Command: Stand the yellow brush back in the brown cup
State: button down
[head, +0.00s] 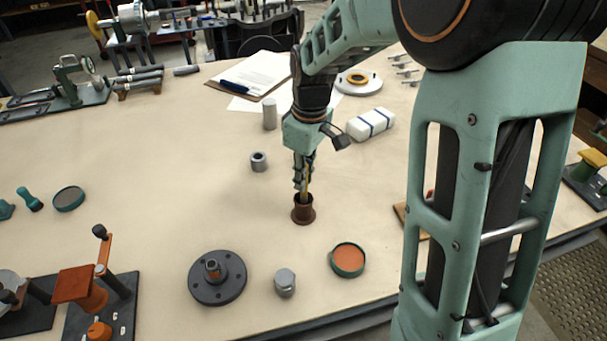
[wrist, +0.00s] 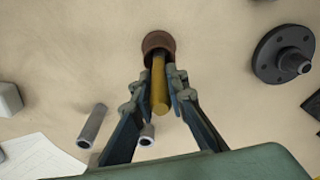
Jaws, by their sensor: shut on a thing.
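The brown cup (head: 303,210) stands upright on the table, below my gripper (head: 303,183). In the wrist view the cup (wrist: 158,40) is at the top centre. My gripper (wrist: 164,80) is shut on the yellow brush (wrist: 159,85), with a finger on each side of it. The brush is roughly upright, and its lower end meets the cup's mouth.
A white block (head: 371,124) lies back right. The table left of the cup is clear.

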jog(key=c, duration=1.8)
grip_release()
jog(key=r, duration=1.2)
jog(key=shift+s+d, duration=0.2)
jog(key=shift+d, duration=0.15)
jog(key=shift+f, duration=0.1)
